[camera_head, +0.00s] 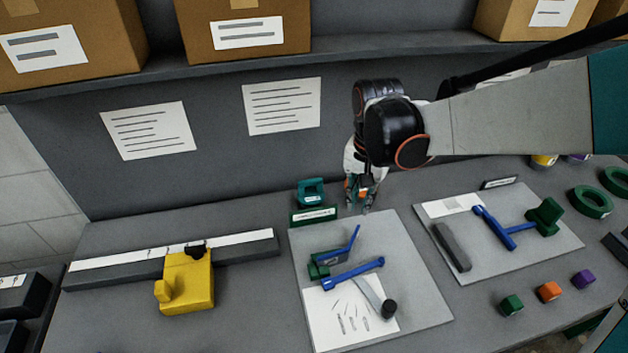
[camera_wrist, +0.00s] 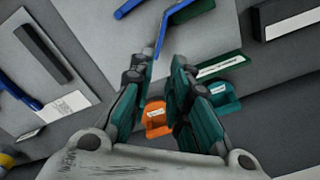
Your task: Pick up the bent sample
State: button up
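The left grey board (camera_head: 415,275) carries several small things. A curved grey strip with a black end (camera_head: 368,292) lies across a white sheet there; it looks bent. Beside it are a blue bar (camera_head: 353,274) and an angled blue piece (camera_head: 340,254) with a green block; the angled piece also shows in the wrist view (camera_wrist: 180,18). I cannot tell for certain which is the bent sample. My gripper (camera_head: 362,208) hangs pointing down above the board's back edge, apart from these things.
A teal holder (camera_head: 311,192) and an orange one (camera_wrist: 156,118) stand behind the board. A yellow tool (camera_head: 187,283) sits by a long dark bar at left. The right board (camera_head: 545,250) holds a dark bar and blue and green pieces. Coloured cubes lie in front. Boxes sit on the shelf above.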

jog(key=b, duration=0.3)
send_over(353, 238)
notch_tip(353, 238, down, 8)
jog(key=shift+d+f, duration=0.1)
jog(key=shift+f+b, duration=1.25)
jog(key=shift+f, duration=1.95)
grip_shut()
